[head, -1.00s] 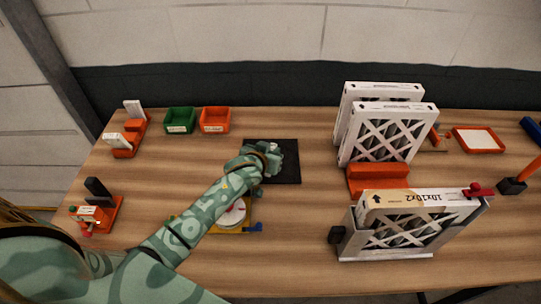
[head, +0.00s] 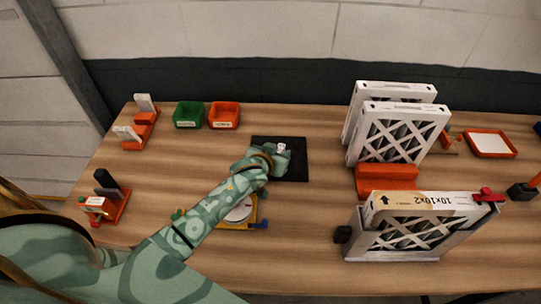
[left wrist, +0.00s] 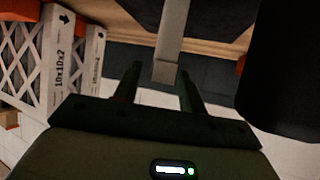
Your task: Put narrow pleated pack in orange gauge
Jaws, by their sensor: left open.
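My left gripper (head: 276,158) is open over the black mat (head: 292,173). A small pale piece (head: 281,147) shows just beyond it; I cannot tell whether they touch. In the left wrist view, a grey bar (left wrist: 171,40) lies just beyond and between the open fingers (left wrist: 158,85). White-framed pleated filters (head: 402,135) stand upright behind an orange block (head: 387,178). Another filter marked 10x10x2 (head: 425,203) stands in a grey holder. I cannot tell which pack is the narrow one, or which orange fixture is the gauge. My right gripper is out of view.
A green bin (head: 188,115) and an orange bin (head: 224,116) stand at the back. Orange fixtures (head: 117,206) are on the left. A yellow-based dial device (head: 240,212) sits under my left forearm. An orange tray (head: 490,144) is at right. Table between mat and filters is clear.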

